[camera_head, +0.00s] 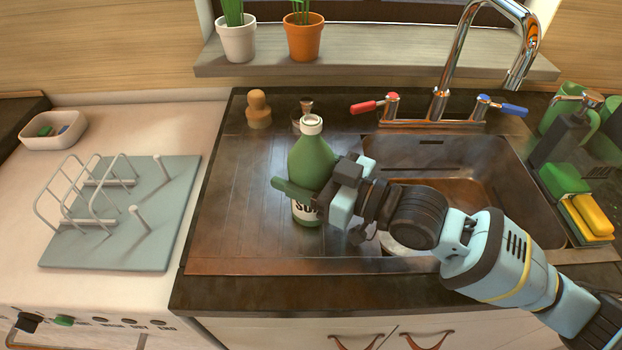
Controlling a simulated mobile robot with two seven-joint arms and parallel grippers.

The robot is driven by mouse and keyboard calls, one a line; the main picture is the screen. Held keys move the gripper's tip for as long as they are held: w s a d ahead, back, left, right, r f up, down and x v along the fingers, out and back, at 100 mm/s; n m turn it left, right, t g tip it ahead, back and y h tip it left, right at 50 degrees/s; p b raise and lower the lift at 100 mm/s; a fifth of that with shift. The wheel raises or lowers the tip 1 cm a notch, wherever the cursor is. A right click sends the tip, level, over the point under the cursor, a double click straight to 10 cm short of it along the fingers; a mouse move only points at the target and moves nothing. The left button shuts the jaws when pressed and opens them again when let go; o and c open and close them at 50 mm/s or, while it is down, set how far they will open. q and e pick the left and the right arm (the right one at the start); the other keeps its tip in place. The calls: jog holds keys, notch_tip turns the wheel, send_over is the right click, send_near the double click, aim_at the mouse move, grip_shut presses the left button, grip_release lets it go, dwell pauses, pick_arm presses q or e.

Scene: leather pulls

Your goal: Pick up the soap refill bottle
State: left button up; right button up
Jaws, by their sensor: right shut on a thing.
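The soap refill bottle (311,160) is green with a pale cap and a white label near its base. It stands upright on the dark drainboard (230,215) left of the sink. My right gripper (308,195) reaches in from the right and is shut on the bottle around its middle, with one finger across its front. The gripper covers part of the label. The bottle's base appears at the board surface; I cannot tell whether there is a gap. My left gripper is not in view.
The sink basin (455,155) lies to the right, with a chrome tap (440,105) behind it. A wooden stopper-like object (258,108) and a small glass item (304,108) stand behind the bottle. A wire rack (85,195) sits on the left. Sponges (585,217) lie at the right.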

aim_at(290, 149)
jog(key=shift+r, duration=0.15)
jog(key=shift+c, duration=0.5)
jog(key=shift+r, duration=0.1)
